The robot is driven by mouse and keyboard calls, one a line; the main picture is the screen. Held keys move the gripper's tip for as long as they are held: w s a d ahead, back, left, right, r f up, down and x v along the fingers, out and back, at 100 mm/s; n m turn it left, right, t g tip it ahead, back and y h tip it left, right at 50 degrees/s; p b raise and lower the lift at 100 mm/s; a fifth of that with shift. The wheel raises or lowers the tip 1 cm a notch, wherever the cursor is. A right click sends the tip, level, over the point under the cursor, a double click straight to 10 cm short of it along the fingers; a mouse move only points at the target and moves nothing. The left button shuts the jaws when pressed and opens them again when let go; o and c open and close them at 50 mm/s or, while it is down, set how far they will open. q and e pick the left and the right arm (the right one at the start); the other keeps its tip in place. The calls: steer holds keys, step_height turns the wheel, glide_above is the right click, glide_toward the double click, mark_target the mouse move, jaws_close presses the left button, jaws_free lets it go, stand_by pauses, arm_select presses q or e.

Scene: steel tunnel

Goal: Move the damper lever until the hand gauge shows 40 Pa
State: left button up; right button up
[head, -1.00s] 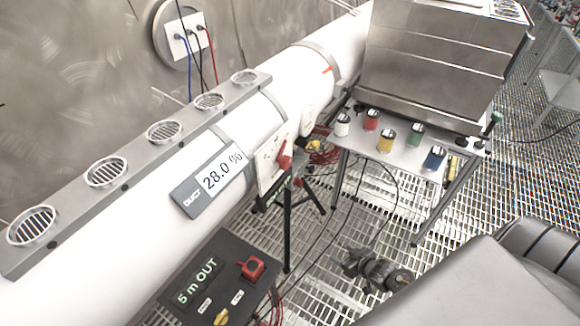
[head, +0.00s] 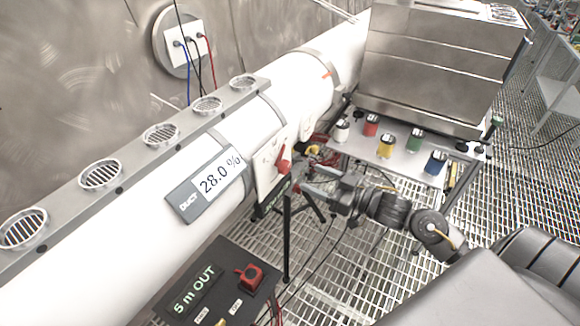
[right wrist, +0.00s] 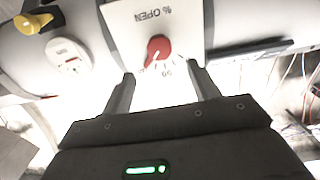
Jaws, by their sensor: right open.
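The red damper lever (head: 284,166) is on a white plate (head: 268,174) on the side of the white duct. In the right wrist view the red lever (right wrist: 159,48) is just ahead, on a scale marked "% OPEN". My right gripper (head: 304,179) is open, just to the right of the lever in the head view. In the right wrist view its two fingers (right wrist: 161,78) are apart, with the lever beyond and between their tips; I see no contact. A grey display (head: 213,183) reads "DUCT 28.0 %". I cannot pick out a pressure reading in Pa. My left gripper is not in view.
A dark box (head: 215,290) with a red switch reads "5 m OUT". A small table (head: 400,160) holds several coloured cans below a steel cabinet (head: 430,70). A yellow-handled part (right wrist: 33,22) and round white fitting (right wrist: 70,58) are beside the plate.

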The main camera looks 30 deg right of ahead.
mark_target(287, 168)
steer(key=p+x, duration=0.1)
steer(key=x, duration=0.6)
steer(key=shift+w+a, duration=0.15)
steer(key=shift+w, duration=0.05)
steer(key=shift+w+a+p, duration=0.3)
steer(key=shift+w, duration=0.2)
steer(key=c, duration=1)
steer(key=shift+o, duration=0.2)
steer(key=shift+n, duration=1.4)
steer(key=o, duration=1)
steer(key=shift+c, duration=0.2)
steer(key=shift+s, duration=0.1)
